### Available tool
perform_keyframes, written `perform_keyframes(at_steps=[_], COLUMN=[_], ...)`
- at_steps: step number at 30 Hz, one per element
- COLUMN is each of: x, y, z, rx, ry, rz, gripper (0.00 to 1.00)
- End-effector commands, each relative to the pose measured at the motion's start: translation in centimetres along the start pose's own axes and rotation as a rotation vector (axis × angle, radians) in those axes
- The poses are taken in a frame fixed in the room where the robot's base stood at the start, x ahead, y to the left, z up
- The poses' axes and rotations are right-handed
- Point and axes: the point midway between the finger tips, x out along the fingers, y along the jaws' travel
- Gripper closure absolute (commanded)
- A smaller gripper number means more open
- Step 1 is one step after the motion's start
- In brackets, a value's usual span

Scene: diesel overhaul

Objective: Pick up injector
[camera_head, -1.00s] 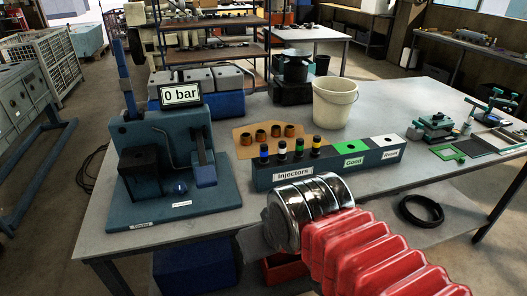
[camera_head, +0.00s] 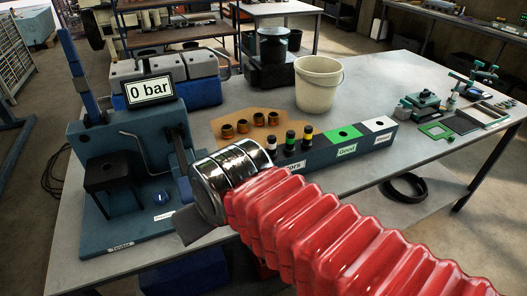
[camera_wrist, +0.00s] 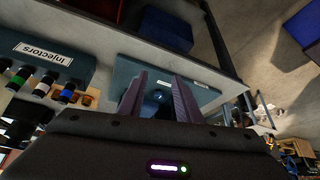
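Small dark injectors with coloured bands stand upright in the blue-grey block labelled "Injectors" (camera_head: 325,153), such as the yellow-banded injector (camera_head: 307,137) and the white-banded injector (camera_head: 290,142). My forearm hides the block's left end in the head view. In the wrist view, the injectors show at the left, including the white-banded injector (camera_wrist: 42,87) and a blue-banded injector (camera_wrist: 68,94). My gripper (camera_wrist: 159,82) is open, with nothing between its two fingers. It points over the test stand's base plate (camera_wrist: 195,92), beside the injector block and apart from the injectors.
A tan tray with copper-coloured pieces (camera_head: 242,126) and a white bucket (camera_head: 318,84) lie behind the block. A black ring (camera_head: 404,188) lies at the right.

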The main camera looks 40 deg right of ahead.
Motion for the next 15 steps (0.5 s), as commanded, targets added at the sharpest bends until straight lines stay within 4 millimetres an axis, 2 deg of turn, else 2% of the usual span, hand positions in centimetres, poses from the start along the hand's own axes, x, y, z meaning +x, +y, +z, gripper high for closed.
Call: perform_keyframes(at_steps=[7, 10, 15], x=[0.0, -0.1, -0.3], y=[0.0, 0.1, 1.2], z=[0.0, -0.1, -1.4], rx=[0.000, 0.002, 0.020], ry=[0.000, 0.000, -0.010], rz=[0.000, 0.001, 0.013], gripper=[0.68, 0.61, 0.59])
